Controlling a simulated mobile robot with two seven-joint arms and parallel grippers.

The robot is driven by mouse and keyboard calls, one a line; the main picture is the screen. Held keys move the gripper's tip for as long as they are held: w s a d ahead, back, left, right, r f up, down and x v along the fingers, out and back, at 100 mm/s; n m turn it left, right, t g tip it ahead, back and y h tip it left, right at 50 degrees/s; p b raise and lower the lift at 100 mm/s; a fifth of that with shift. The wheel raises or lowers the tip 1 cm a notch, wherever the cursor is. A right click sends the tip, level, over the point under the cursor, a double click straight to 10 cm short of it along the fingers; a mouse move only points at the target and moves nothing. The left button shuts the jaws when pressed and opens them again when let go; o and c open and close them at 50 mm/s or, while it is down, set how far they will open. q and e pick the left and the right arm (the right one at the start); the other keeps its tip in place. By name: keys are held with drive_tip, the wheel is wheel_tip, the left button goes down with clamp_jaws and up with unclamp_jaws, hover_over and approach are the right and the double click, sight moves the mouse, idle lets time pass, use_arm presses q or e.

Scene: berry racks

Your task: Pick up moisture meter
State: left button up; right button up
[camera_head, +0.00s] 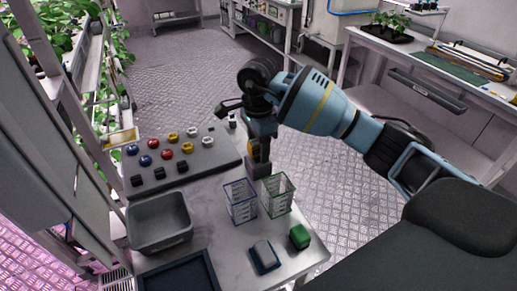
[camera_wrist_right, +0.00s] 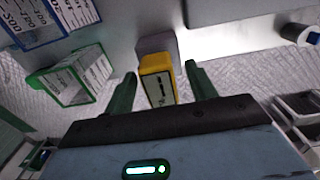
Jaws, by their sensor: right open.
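The moisture meter, a yellow block with a pale, dark-marked face (camera_wrist_right: 158,85), stands in a grey holder (camera_wrist_right: 158,44) in the right wrist view. My right gripper (camera_wrist_right: 161,82) is open, with one dark green finger on each side of the meter. A gap shows between the meter and each finger. The arm and fingers mostly hide the meter there. My left gripper is not in view.
Blue-rimmed (camera_head: 240,207) and green-rimmed (camera_head: 277,199) clear baskets stand close in front of the holder. A grey board (camera_head: 205,160) with colored knobs and a grey bin (camera_head: 158,222) are to the left. A green block (camera_head: 299,237) and a blue-grey device (camera_head: 265,257) lie nearer.

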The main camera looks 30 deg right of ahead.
drive_tip(key=shift+c, duration=0.5)
drive_tip(key=c, duration=1)
drive_tip(key=shift+r, duration=0.1)
wheel_tip(320, 180, up, 10)
drive_tip(key=shift+f, duration=0.1)
